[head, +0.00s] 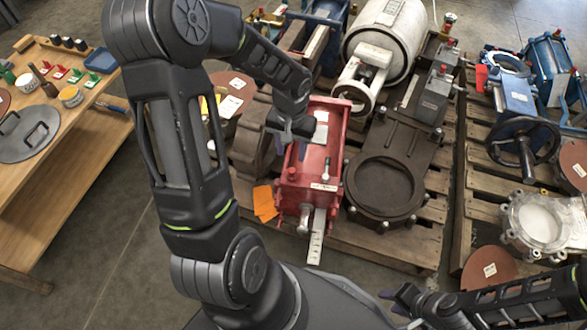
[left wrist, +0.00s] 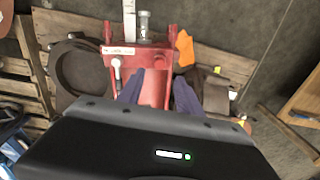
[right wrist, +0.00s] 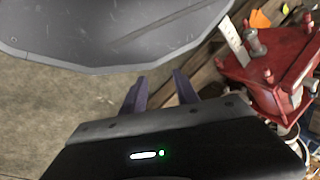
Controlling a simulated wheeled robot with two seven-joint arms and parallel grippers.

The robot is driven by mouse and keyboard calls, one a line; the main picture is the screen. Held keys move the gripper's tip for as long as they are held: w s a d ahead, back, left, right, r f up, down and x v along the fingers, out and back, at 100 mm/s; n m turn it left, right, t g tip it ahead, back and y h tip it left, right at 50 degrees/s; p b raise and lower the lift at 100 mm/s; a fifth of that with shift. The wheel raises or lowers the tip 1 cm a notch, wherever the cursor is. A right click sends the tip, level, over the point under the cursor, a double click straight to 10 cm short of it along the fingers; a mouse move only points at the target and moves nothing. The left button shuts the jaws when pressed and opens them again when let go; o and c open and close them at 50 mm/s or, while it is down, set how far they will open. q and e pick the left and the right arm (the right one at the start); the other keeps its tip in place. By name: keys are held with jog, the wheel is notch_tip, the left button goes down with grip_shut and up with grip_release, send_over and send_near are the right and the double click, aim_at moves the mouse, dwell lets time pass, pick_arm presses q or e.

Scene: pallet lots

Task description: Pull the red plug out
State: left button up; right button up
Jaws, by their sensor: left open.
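The red actuator housing (head: 318,150) lies on the pallet in the middle of the head view. A small red plug (head: 291,172) sits on its near top edge, left of a grey fitting (head: 326,172). In the left wrist view, the plug (left wrist: 160,59) shows beyond my fingers, seated on the housing (left wrist: 150,90). My left gripper (head: 290,140) is open and empty above the housing, farther back than the plug. Its spread fingers show in the left wrist view (left wrist: 158,85). My right gripper (head: 398,295) is open and empty at the lower right, apart from the housing.
A dark round flange (head: 385,188) stands right of the housing. Grey units with red caps (head: 436,92) stand farther back. A wooden table (head: 80,150) is at left; a blue valve (head: 520,140) is at right.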

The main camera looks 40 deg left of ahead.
aim_at(292, 170)
pick_arm(q)
jog(key=shift+f, duration=0.2)
pick_arm(e)
jog(key=shift+f, duration=0.15)
pick_arm(q)
notch_tip(292, 170, down, 8)
jog(key=b, duration=0.6)
jog(key=shift+r, duration=0.25)
jog(key=shift+f+b, duration=0.65)
jog(key=shift+b, duration=0.05)
pick_arm(e)
notch_tip(292, 170, down, 7)
jog(key=w+d, duration=0.1)
jog(key=w, duration=0.1)
jog(key=shift+d+t, duration=0.2)
jog(key=shift+t, duration=0.1)
pick_arm(q)
jog(key=shift+c, duration=0.5)
pick_arm(e)
jog(key=shift+s, duration=0.1)
pick_arm(q)
grip_shut()
jog(key=shift+r, duration=0.2)
